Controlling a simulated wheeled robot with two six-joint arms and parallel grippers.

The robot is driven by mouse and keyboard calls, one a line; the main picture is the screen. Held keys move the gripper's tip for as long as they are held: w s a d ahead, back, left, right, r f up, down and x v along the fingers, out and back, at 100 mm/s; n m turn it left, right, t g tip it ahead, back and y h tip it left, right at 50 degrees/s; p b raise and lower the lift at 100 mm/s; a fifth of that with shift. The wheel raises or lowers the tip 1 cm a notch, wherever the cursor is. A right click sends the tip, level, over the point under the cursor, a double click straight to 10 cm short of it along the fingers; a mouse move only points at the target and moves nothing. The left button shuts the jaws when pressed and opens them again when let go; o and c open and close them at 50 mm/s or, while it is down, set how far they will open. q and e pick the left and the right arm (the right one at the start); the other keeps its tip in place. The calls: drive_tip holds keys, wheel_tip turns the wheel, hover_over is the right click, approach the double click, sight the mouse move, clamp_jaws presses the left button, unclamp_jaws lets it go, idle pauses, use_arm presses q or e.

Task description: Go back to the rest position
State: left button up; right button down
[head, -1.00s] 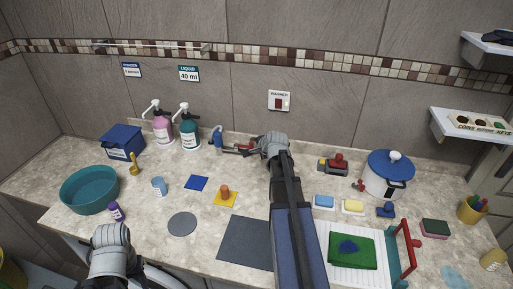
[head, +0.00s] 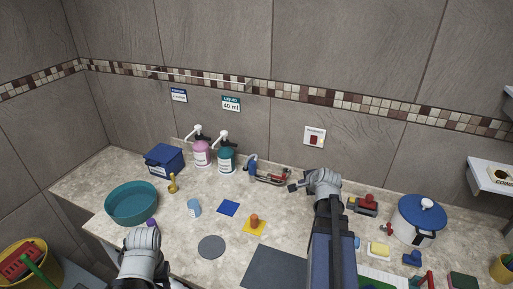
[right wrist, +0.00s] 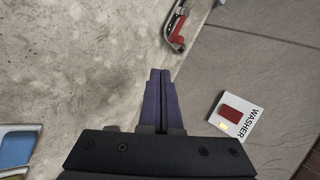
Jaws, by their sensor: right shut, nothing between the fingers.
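My right gripper (head: 293,187) is at the back of the counter, in front of the tiled wall. Its dark fingers are pressed together and empty; they also show in the right wrist view (right wrist: 159,95). A red and metal fixture (head: 272,178) lies just left of the fingertips, apart from them, and shows at the top of the right wrist view (right wrist: 177,25). The white washer switch plate (head: 315,136) with its red rocker is on the wall above, and right of the fingers in the wrist view (right wrist: 233,113).
A pink pump bottle (head: 202,153) and a teal one (head: 227,159) stand by the wall. A teal basin (head: 132,204), blue box (head: 165,160) and light blue cup (head: 194,208) are left. A white pot with blue lid (head: 420,215) stands right of my right arm.

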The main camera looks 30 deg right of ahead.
drive_tip(key=a+f+n+g+y, duration=0.25)
drive_tip(key=a+n, duration=0.35)
drive_tip(key=a, duration=0.6)
drive_tip(key=a+f+n+g+y, duration=0.1)
drive_tip(key=a+f+n+g, duration=0.15)
drive_tip(key=a+n, duration=0.7)
drive_tip(key=s+a+f+n+g+h, duration=0.1)
drive_tip(key=s+a+n, duration=0.3)
drive_tip(key=a, duration=0.7)
drive_tip(key=s+a+f+n+g+h, duration=0.1)
drive_tip(key=s+a+n+g, duration=0.2)
drive_tip(key=s+a, duration=0.6)
drive_tip(key=shift+a+n+b, duration=0.4)
drive_tip(key=shift+a+n, duration=0.55)
drive_tip(key=shift+n, duration=0.2)
drive_tip(key=shift+s+f+h, duration=0.1)
drive_tip(key=shift+h, duration=0.15)
